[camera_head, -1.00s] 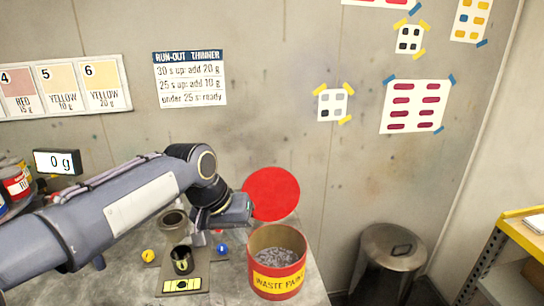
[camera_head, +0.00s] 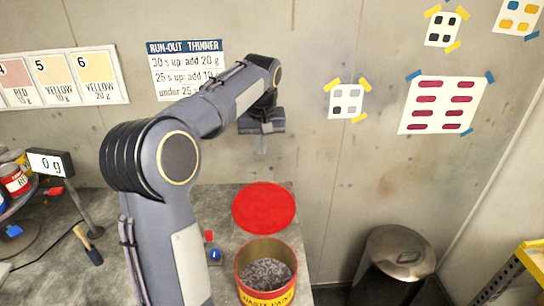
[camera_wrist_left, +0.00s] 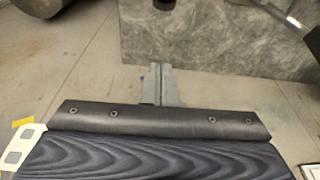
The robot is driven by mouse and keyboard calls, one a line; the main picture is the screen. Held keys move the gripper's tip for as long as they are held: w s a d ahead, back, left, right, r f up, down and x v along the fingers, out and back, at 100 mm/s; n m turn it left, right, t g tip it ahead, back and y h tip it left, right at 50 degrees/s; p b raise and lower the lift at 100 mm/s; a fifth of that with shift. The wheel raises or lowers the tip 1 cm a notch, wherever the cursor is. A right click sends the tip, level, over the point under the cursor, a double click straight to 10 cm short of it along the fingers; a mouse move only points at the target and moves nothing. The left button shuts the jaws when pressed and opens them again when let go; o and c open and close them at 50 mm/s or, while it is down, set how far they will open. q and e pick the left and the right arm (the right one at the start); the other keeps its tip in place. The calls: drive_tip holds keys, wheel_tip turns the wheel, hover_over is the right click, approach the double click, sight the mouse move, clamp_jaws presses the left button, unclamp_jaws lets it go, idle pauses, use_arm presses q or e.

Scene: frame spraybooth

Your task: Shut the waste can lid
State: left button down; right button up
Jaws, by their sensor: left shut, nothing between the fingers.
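The waste can (camera_head: 267,293) is a red and yellow can with a "WASTE PAINT" label, standing on the bench. Its mouth is open and grey crumpled contents show inside. Its round red lid (camera_head: 264,207) stands open, tilted up at the can's back rim. My left gripper (camera_head: 261,145) is shut and empty, above and behind the lid, in front of the wall and apart from the lid. Its closed fingers show in the left wrist view (camera_wrist_left: 158,70). I cannot make out the lid in that view. My right gripper is not in view.
A grey bench (camera_head: 225,200) carries the can, with small red and blue items beside it. A scale display (camera_head: 50,163), paint cans (camera_head: 14,180) and a brush (camera_head: 88,246) are at left. A metal bin (camera_head: 395,255) stands right of the bench.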

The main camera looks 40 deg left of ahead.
sight(263, 205)
use_arm(q)
drive_tip(key=x, duration=1)
drive_tip(key=s+d, duration=0.1)
drive_tip(key=s+d+r, duration=0.1)
drive_tip(key=s, duration=0.1)
drive_tip(key=shift+s+d, duration=0.15)
drive_tip(key=shift+d, duration=0.2)
